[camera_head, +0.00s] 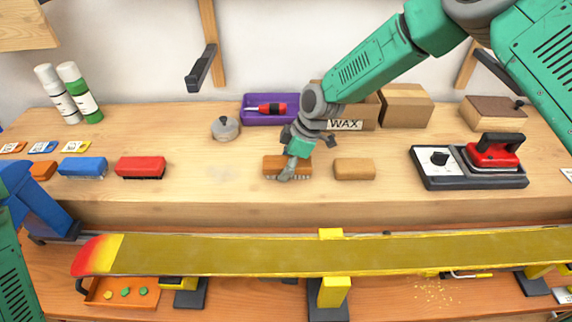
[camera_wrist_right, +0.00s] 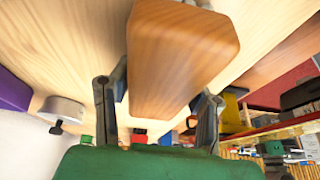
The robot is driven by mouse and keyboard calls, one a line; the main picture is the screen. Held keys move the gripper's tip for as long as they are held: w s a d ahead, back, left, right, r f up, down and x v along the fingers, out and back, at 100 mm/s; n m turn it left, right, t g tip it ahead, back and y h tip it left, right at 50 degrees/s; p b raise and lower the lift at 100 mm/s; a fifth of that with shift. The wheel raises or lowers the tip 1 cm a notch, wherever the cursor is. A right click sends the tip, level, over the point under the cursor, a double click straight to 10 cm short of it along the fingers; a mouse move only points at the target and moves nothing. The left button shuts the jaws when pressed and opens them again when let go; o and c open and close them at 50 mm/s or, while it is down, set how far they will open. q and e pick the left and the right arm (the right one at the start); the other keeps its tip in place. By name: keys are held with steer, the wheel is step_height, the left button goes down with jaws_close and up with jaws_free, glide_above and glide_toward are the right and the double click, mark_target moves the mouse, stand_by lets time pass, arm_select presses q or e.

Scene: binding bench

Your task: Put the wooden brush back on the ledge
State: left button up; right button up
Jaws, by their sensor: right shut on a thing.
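The wooden brush (camera_head: 274,167) is a brown block with pale bristles along its lower edge. In the head view it is at the ledge (camera_head: 222,183), between the red brush and a tan block. My right gripper (camera_head: 290,167) reaches down from above and is shut on the brush. In the right wrist view the brush's wood-grained body (camera_wrist_right: 183,55) fills the space between the two fingers. I cannot tell whether the bristles touch the ledge or hang just above it. My left gripper is out of view.
The red brush (camera_head: 140,166) and blue brush (camera_head: 83,166) lie left, the tan block (camera_head: 355,169) close right. Behind are a round-knobbed metal piece (camera_head: 225,128), purple tray (camera_head: 257,120) and WAX box (camera_head: 362,118).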

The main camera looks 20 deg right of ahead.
steer(key=shift+a, duration=0.35)
steer(key=o, duration=1)
steer(key=shift+s, duration=0.1)
steer(key=shift+o, duration=0.5)
steer(key=shift+d+f, duration=0.1)
steer(key=shift+d, duration=0.6)
steer(key=shift+d+r, duration=0.1)
steer(key=shift+r, duration=0.1)
steer(key=v, duration=0.5)
steer(key=a+b+v, duration=0.1)
steer(key=v, duration=0.1)
steer(key=shift+d+r, duration=0.1)
steer(key=shift+r, duration=0.5)
steer(key=v, duration=0.3)
steer(key=shift+d, duration=0.35)
steer(key=shift+s+d+r, duration=0.1)
steer(key=shift+d+r, duration=0.1)
steer(key=shift+d, duration=0.2)
steer(key=shift+a+r, duration=0.1)
steer(key=shift+a, duration=0.35)
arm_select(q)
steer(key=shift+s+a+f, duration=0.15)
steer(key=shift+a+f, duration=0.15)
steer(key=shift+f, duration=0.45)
